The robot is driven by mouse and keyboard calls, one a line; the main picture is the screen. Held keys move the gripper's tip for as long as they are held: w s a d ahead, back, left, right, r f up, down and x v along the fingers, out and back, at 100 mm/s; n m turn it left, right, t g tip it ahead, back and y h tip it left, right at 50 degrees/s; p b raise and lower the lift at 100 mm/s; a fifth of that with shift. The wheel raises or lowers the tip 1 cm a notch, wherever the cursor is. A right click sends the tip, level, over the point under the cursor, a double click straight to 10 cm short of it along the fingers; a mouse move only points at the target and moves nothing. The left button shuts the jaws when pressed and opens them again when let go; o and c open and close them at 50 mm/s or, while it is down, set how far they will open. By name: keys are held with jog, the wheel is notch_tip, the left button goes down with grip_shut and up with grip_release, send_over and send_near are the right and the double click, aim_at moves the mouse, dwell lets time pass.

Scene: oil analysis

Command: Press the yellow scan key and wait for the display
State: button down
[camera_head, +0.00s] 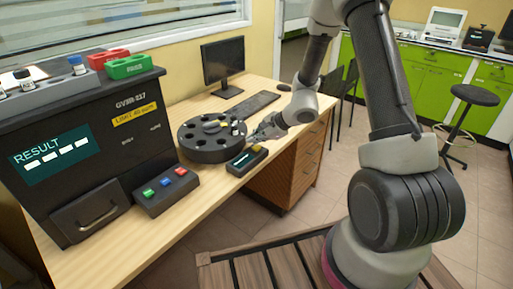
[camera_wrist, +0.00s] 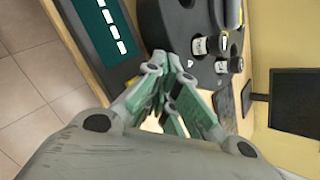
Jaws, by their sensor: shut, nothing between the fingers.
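A small black scanner (camera_head: 241,166) with a lit display lies on the desk, beside the round dark carousel. Its yellow key (camera_head: 257,149) shows at its far end, close below my gripper (camera_head: 258,134). In the wrist view, the scanner's teal display (camera_wrist: 104,27) carries a row of white dashes. My gripper (camera_wrist: 171,62) is shut and empty there, its fingertips between the scanner's end and the carousel. Whether the fingertips touch the key cannot be told.
The carousel (camera_head: 207,152) holds a few vials near my gripper. A large black analyser (camera_head: 90,160) shows RESULT with dashes. A control box (camera_head: 165,192) has green, blue and red buttons. A keyboard (camera_head: 250,104) and monitor (camera_head: 223,61) stand behind.

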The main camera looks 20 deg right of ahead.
aim_at(255, 148)
jog(key=shift+f, duration=0.1)
dwell(0.5)
jog(key=shift+f, duration=0.35)
jog(key=shift+f, duration=0.5)
dwell(0.6)
jog(key=shift+r, duration=0.95)
jog(key=shift+r, duration=0.1)
jog(key=shift+r, duration=2.4)
